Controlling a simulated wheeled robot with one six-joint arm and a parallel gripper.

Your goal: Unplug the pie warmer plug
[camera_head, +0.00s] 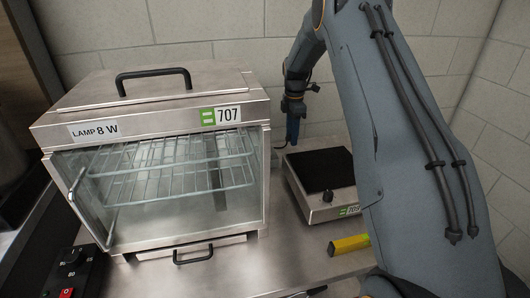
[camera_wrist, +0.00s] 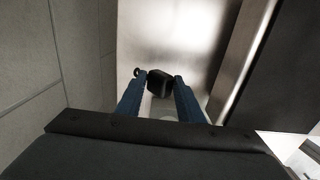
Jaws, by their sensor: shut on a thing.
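The pie warmer (camera_head: 150,180) is a steel box with a glass front, wire shelves and a "LAMP 8 W" label, at the left in the head view. My gripper (camera_head: 292,140) points down at the back of the counter, between the pie warmer and a hot plate. In the wrist view, its two blue fingers are shut on a small black plug (camera_wrist: 159,83). A bit of dark cord shows by the left fingertip. A pale shape lies partly hidden below the plug. I cannot tell whether the plug sits in a socket.
The hot plate (camera_head: 345,198) with a black top stands close to the right of my gripper. A yellow-green block (camera_head: 349,244) lies in front of it. A black switch box (camera_head: 72,268) with a red switch is at the front left. A block wall (camera_head: 230,40) closes the back.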

